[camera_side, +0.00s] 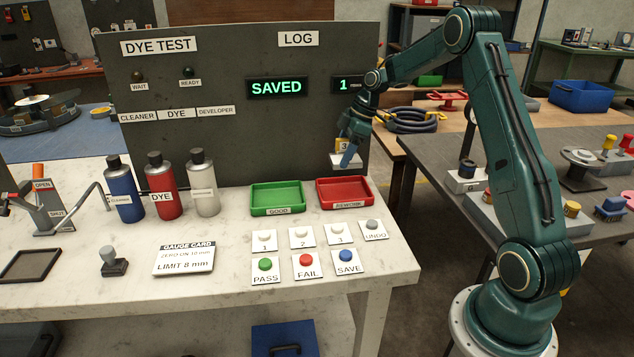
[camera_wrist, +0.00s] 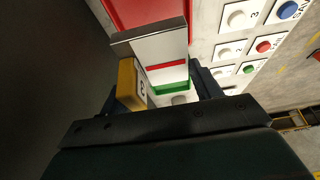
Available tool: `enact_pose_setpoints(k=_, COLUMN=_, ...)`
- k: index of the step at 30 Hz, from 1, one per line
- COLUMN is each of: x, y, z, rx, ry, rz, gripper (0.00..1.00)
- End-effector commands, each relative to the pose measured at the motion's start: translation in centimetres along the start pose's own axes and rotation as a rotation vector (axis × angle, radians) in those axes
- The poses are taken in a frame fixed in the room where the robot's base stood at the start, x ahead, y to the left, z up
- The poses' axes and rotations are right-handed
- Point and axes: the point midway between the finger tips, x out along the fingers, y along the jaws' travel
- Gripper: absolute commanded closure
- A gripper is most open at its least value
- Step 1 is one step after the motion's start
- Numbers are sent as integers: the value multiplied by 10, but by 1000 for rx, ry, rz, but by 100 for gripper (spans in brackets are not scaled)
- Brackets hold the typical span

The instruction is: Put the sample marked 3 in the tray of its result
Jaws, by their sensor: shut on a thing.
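My gripper (camera_side: 350,150) is shut on the sample marked 3 (camera_side: 343,160), a pale metal piece with a yellow tag bearing a 3. The gripper holds it in the air above the back of the red tray (camera_side: 345,205), before the dark panel. In the wrist view the sample (camera_wrist: 150,42) and its yellow tag sit between the fingers (camera_wrist: 160,88), with the red tray (camera_wrist: 125,12) beyond. The red tray's label seems to read REWORK. The green tray (camera_side: 277,211), labelled GOOD, stands left of it. Both trays look empty in the side view.
The panel display (camera_side: 276,87) reads SAVED, with a 1 (camera_side: 343,84) beside it. Numbered, PASS, FAIL, SAVE and UNDO buttons (camera_side: 305,261) stand before the trays. Blue, red and white bottles (camera_side: 160,187) stand left. A gauge card (camera_side: 184,260) lies at the front.

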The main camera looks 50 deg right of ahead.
Motion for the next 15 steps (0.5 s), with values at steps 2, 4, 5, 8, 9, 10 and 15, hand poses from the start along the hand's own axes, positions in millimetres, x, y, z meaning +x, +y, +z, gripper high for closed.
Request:
enact_pose_setpoints(k=2, x=14, y=0, z=6, rx=0, ry=-1, rz=-1, gripper=78)
enact_pose_setpoints(k=4, x=25, y=0, z=10, rx=1, ry=0, rz=-1, gripper=78)
enact_pose_setpoints(k=5, x=29, y=0, z=12, rx=1, ry=0, rz=-1, gripper=78)
enact_pose_setpoints(k=8, x=41, y=0, z=17, rx=0, ry=0, rz=0, gripper=78)
enact_pose_setpoints(k=9, x=44, y=0, z=18, rx=-1, ry=1, rz=1, gripper=78)
enact_pose_setpoints(k=10, x=46, y=0, z=19, rx=-1, ry=1, rz=2, gripper=78)
enact_pose_setpoints(k=15, x=52, y=1, z=21, rx=0, ry=1, rz=3, gripper=78)
